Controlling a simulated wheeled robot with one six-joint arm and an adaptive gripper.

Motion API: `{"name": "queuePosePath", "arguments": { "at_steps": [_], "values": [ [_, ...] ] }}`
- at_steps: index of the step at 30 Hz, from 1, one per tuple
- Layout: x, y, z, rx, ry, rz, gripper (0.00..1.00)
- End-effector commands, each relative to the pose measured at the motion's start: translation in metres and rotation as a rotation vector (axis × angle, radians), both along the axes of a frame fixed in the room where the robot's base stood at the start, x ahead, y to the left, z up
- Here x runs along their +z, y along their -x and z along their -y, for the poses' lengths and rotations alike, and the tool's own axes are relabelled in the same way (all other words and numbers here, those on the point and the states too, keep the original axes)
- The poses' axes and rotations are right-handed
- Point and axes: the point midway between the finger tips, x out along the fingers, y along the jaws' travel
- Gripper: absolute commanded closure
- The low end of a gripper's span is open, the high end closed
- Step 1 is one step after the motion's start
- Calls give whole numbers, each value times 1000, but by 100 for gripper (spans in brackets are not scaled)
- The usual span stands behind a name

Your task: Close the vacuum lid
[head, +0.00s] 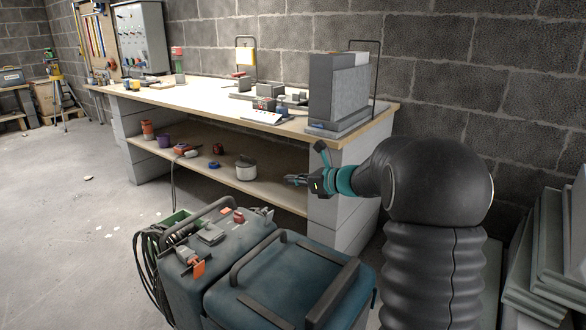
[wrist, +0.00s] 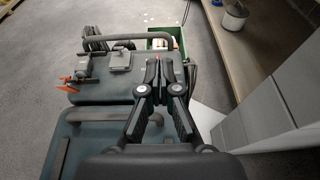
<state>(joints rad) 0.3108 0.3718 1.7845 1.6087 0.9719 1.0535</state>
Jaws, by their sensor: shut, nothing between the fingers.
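The vacuum (head: 180,285) is a dark teal box at the bottom of the head view, with a control panel and a curved grey handle on its left part. Its lid (head: 262,282) is a broad teal slab with dark bars on top, on the right part. The lid looks roughly flat; I cannot tell whether it is fully seated. In the wrist view the lid (wrist: 100,128) is partly hidden by my gripper. My gripper (head: 292,180) is shut and empty, above and beyond the vacuum in the head view. Its fingers (wrist: 159,75) also show in the wrist view.
A workbench (head: 210,118) with a lower shelf (head: 225,185) stands behind the vacuum; its block leg (wrist: 255,115) is close on the right. A white pot (head: 246,170) sits on the shelf. A green bin (wrist: 178,43) and black hoses (head: 150,262) lie beside the vacuum. The left floor is mostly clear.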

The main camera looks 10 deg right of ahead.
Motion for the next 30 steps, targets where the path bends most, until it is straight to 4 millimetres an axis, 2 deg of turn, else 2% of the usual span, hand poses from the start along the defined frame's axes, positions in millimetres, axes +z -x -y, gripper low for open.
{"name": "queuePosePath", "arguments": {
  "at_steps": [7, 19, 24, 30],
  "values": [
    [35, 0, -1, 2, 2, 6, 100],
    [113, 0, -2, 3, 1, 4, 100],
    [132, 0, -2, 2, 0, 2, 100],
    [138, 0, -1, 18, 41, 37, 100]
  ]
}}
